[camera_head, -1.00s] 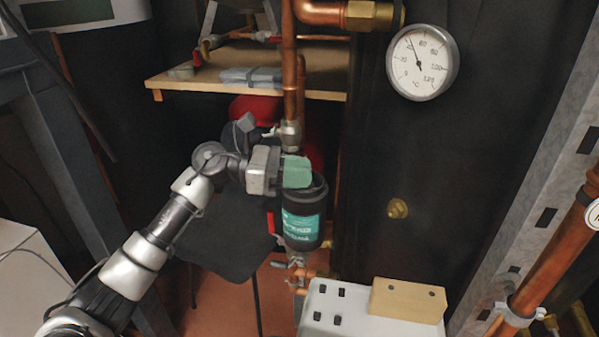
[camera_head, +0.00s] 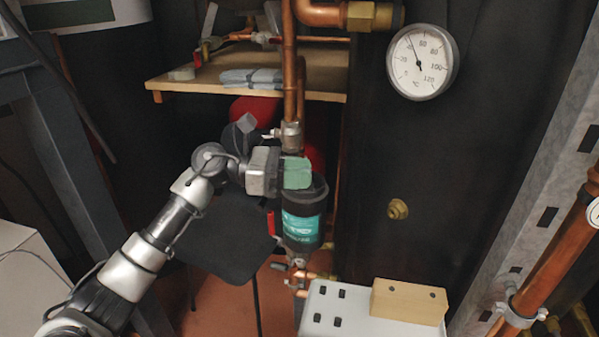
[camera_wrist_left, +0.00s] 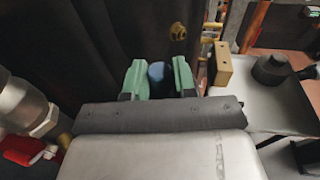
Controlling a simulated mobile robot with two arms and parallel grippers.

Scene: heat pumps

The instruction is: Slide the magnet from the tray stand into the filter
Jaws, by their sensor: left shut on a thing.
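The filter (camera_head: 303,222) is an upright dark cylinder with a teal label, below the copper pipe in the head view. My left gripper (camera_head: 297,172), with green fingers, is at the filter's open top. In the left wrist view its two green fingers (camera_wrist_left: 160,78) are closed around a blue-topped piece, which I take for the magnet (camera_wrist_left: 157,74). The magnet's lower part is hidden, so I cannot tell how deep it sits in the filter. The tray stand (camera_head: 360,328) is pale, at the bottom of the head view. My right gripper is not in view.
A wooden block (camera_head: 408,301) and several small dark pegs are on the tray stand. A black round part (camera_wrist_left: 271,68) also shows there in the wrist view. Copper pipe (camera_head: 290,70) rises above the filter. A wooden shelf (camera_head: 200,82) is behind. A dial gauge (camera_head: 422,62) is at upper right.

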